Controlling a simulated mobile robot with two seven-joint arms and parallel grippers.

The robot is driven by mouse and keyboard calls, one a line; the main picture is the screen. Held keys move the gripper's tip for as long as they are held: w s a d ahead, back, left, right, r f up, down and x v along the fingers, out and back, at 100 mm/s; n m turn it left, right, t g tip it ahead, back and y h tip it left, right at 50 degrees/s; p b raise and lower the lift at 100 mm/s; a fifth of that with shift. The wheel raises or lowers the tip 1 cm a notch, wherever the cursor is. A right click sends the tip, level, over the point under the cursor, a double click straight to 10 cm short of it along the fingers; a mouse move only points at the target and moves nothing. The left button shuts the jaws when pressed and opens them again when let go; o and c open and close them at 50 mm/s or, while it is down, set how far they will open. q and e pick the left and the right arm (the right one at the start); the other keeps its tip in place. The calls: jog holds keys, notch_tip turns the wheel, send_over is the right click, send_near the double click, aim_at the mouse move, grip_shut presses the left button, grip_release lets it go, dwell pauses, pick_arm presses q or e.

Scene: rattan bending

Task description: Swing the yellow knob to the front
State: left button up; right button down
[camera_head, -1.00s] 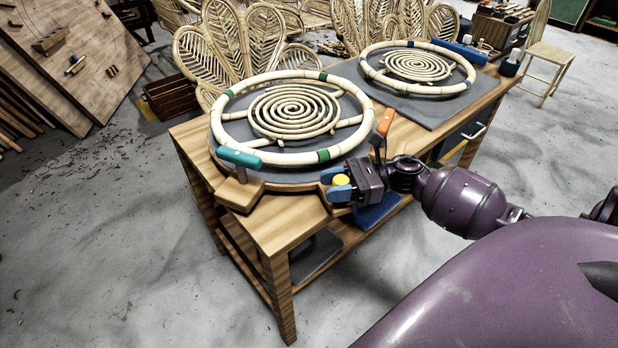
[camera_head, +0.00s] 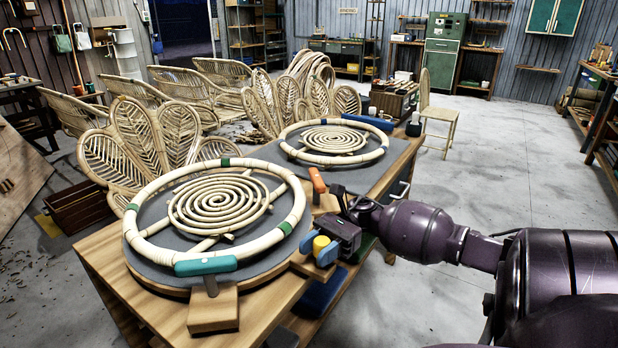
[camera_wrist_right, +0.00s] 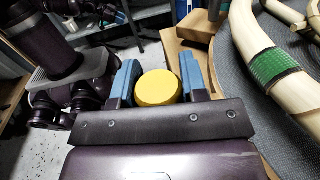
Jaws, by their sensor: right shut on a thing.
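The yellow knob (camera_head: 320,244) is at the right front side of the round grey turntable (camera_head: 140,262), at the bench edge. My right gripper (camera_head: 317,246) is shut on it, with one blue finger on each side. The right wrist view shows the yellow knob (camera_wrist_right: 158,88) between the blue fingertips of my right gripper (camera_wrist_right: 158,82). What the knob is fixed to is hidden behind the gripper.
A rattan ring (camera_head: 148,249) with a spiral lies on the turntable. A teal-handled clamp (camera_head: 206,266) stands at its front and an orange-handled one (camera_head: 317,180) at its right. A second ring (camera_head: 377,157) lies farther back. Open floor lies right of the bench.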

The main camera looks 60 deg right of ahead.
jog(key=shift+d, duration=0.1)
dwell(0.3)
jog(key=c, duration=0.9)
grip_release()
jog(key=shift+c, duration=0.2)
jog(key=shift+o, duration=1.4)
jog(key=shift+d, duration=0.1)
jog(key=s+d, duration=0.1)
jog(key=d, duration=0.9)
jog(key=shift+s+d+b, duration=0.15)
jog(key=shift+d+b, duration=0.15)
jog(key=shift+b, duration=0.05)
